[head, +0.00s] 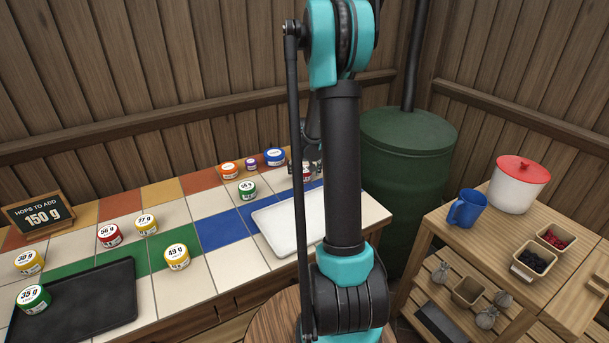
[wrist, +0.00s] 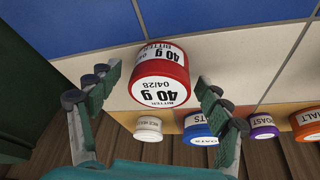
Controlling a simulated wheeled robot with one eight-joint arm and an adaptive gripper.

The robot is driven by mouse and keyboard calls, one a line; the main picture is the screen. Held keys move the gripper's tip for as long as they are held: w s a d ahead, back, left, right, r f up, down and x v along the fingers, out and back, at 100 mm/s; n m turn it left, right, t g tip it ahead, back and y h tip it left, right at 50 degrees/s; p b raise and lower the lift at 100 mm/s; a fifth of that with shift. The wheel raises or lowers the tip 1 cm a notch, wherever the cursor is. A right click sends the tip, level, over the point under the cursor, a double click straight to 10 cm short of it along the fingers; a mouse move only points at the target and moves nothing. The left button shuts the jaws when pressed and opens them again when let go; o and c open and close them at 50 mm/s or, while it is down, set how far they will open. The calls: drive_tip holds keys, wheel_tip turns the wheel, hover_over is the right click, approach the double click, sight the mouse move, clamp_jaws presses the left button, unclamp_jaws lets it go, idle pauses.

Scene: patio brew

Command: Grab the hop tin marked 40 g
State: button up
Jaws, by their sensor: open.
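The hop tin marked 40 g (wrist: 162,72) is red with a white label that also reads "BITTER" and "04/28". In the wrist view it sits between the open fingers of my gripper (wrist: 150,100), with a visible gap on each side. In the head view only part of the red tin (head: 306,174) shows beside my arm, on the tiled counter near its right end. My gripper is mostly hidden there behind my arm.
Behind the tin stand a cream tin (wrist: 148,128), a blue tin (wrist: 200,125) and a purple tin (wrist: 262,126). A green tin (head: 247,190) and a white tray (head: 275,228) are nearby. A green barrel (head: 410,170) stands right of the counter.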

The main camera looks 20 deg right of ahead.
drive_tip(key=shift+c, duration=0.5)
drive_tip(key=c, duration=1.1)
drive_tip(key=shift+c, duration=0.2)
